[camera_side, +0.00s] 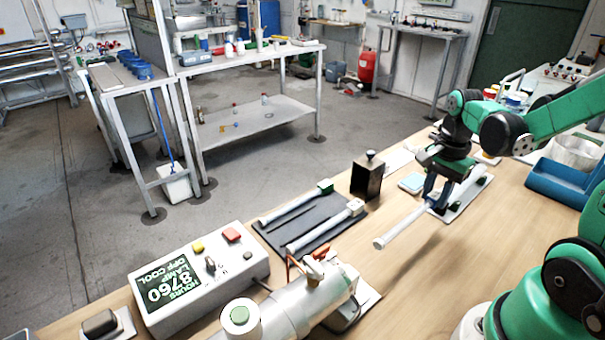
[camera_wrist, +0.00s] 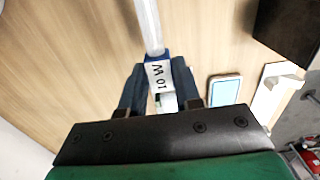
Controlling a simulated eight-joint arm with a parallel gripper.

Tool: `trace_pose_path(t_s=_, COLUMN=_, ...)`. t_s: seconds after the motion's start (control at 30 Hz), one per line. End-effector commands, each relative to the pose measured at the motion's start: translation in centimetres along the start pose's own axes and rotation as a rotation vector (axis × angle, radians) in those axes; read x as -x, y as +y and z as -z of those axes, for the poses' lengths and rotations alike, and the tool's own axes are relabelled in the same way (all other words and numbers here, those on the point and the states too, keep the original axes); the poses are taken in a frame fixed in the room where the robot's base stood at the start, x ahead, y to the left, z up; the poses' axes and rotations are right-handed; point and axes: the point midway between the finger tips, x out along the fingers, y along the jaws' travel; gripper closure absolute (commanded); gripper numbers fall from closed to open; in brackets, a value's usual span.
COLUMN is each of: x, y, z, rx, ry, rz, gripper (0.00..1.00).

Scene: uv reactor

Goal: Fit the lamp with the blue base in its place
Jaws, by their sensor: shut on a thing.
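My gripper (camera_side: 432,188) is shut on the lamp with the blue base, above the right part of the bench. The clear tube of this lamp (camera_side: 404,224) points down-left in the side view and ends in a pale cap. In the wrist view the fingers (camera_wrist: 160,98) grip the lamp's base (camera_wrist: 158,74), blue with a white label reading "10 W"; the tube runs away upward. A silver cylindrical reactor (camera_side: 292,308) lies at the front, with a white, green-topped fitting at its left and orange wires at its far end. Its lamp opening cannot be made out.
A dark mat (camera_side: 291,222) holds a green-based lamp (camera_side: 297,201) and a white-based lamp (camera_side: 325,227). A control box (camera_side: 200,275) stands left of the reactor. A dark metal holder (camera_side: 367,178) and a pale blue pad (camera_side: 411,183) stand behind. Bare wood lies right of the reactor.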

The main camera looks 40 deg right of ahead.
Motion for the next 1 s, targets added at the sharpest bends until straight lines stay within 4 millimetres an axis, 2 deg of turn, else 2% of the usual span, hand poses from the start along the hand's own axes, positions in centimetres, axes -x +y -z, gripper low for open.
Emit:
trace_pose_path(t_s=0.17, x=0.0, y=0.0, z=-0.6, rx=0.001, ry=0.000, rz=0.000, gripper=1.00)
trace_pose_path(t_s=0.7, x=-0.1, y=0.0, z=-5.3, rx=0.002, ry=0.000, rz=0.000, gripper=1.00)
trace_pose_path(t_s=1.0, x=-0.1, y=0.0, z=-5.8, rx=-0.001, ry=0.000, rz=0.000, gripper=1.00)
